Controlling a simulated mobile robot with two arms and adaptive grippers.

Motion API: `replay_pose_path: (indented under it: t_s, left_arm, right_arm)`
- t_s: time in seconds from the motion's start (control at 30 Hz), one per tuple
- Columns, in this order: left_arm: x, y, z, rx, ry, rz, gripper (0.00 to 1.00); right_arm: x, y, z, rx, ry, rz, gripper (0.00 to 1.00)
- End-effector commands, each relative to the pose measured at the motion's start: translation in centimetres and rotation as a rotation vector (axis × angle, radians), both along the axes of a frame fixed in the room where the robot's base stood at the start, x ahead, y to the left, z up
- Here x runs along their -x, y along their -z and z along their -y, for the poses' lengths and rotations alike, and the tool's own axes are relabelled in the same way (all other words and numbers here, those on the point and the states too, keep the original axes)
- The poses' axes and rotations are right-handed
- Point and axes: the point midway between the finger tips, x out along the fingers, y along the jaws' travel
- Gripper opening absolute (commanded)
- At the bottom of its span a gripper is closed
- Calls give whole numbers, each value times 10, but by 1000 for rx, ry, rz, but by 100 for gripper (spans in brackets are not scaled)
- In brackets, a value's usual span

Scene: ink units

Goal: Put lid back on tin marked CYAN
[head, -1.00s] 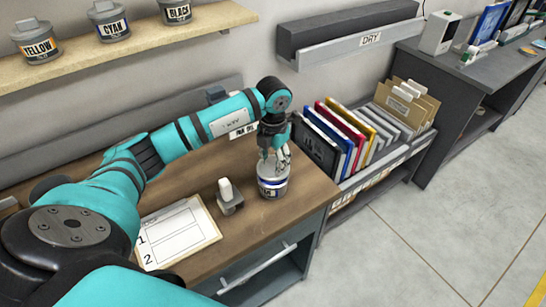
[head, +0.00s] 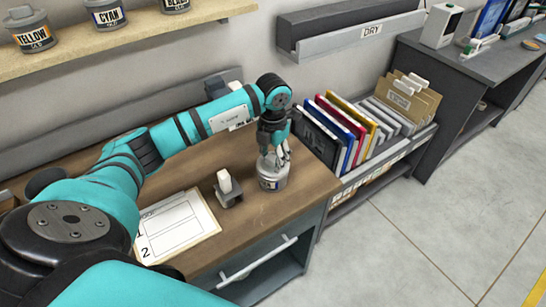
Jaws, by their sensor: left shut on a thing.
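A small grey tin (head: 272,182) with a white and dark label stands upright near the right end of the wooden worktop; its wording is too small to read. My left gripper (head: 273,155) points down at its top, with its fingers shut on what looks like its lid. The fingers hide most of the lid, and I cannot tell whether it is seated or slightly raised. My right gripper is not in view.
A grey stamp-like block with a white handle (head: 228,190) stands close left of the worktop tin. A numbered sheet (head: 178,228) lies further left. The YELLOW tin (head: 32,32) is on the shelf (head: 130,38). A rack of upright frames (head: 345,135) borders the worktop on the right.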

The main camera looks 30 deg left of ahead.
Motion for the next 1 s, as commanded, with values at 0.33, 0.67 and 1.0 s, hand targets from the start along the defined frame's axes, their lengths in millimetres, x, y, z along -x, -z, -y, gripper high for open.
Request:
replay_pose_path:
  t_s: [0.33,0.67,1.0]
  left_arm:
    - [0,0,0,0,0,0,12]
    - [0,1,0,-1,0,1,12]
    - [0,0,0,0,0,0,12]
  right_arm:
    - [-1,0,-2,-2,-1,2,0]
    - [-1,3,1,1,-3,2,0]
    - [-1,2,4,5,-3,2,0]
